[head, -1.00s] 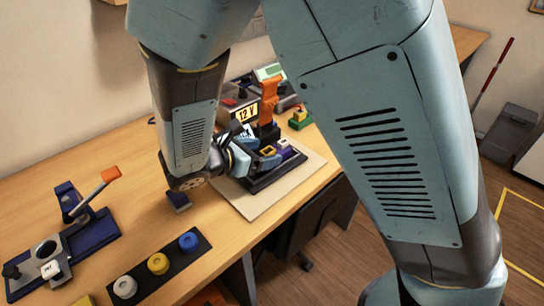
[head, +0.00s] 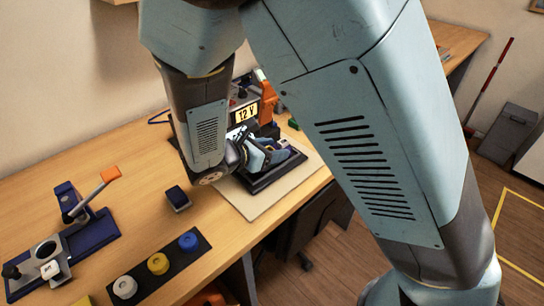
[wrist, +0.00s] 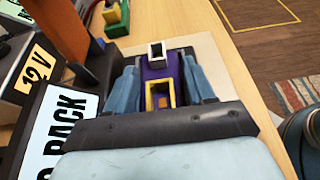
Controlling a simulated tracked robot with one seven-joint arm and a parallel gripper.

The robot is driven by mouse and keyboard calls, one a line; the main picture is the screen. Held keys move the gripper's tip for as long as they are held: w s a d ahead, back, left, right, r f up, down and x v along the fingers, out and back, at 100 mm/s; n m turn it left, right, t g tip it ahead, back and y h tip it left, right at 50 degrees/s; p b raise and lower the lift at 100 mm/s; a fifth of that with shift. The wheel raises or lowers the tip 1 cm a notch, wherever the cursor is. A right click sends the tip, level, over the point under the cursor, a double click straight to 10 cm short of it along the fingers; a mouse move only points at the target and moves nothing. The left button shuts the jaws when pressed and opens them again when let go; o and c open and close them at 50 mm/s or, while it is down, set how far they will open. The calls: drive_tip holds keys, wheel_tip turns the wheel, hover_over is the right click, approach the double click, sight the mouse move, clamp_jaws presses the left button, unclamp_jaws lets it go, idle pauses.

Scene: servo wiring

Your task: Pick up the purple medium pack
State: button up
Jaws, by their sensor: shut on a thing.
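The purple medium pack (wrist: 155,71) shows in the wrist view, with a yellow-rimmed socket and a pale square socket on it. My gripper (wrist: 161,62) is shut on it, one blue finger on each side. In the head view my gripper (head: 266,157) is over the dark tray (head: 262,183) on the pale mat; my wrist and fingers hide most of the pack there. I cannot tell whether the pack is clear of the tray.
A 12 V sign (head: 246,112) and an orange upright part (head: 267,104) stand close behind my gripper. A strip with three round knobs (head: 158,263) is at the front.

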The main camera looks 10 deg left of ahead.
clamp_jaws()
drive_tip(key=shift+r, duration=0.1)
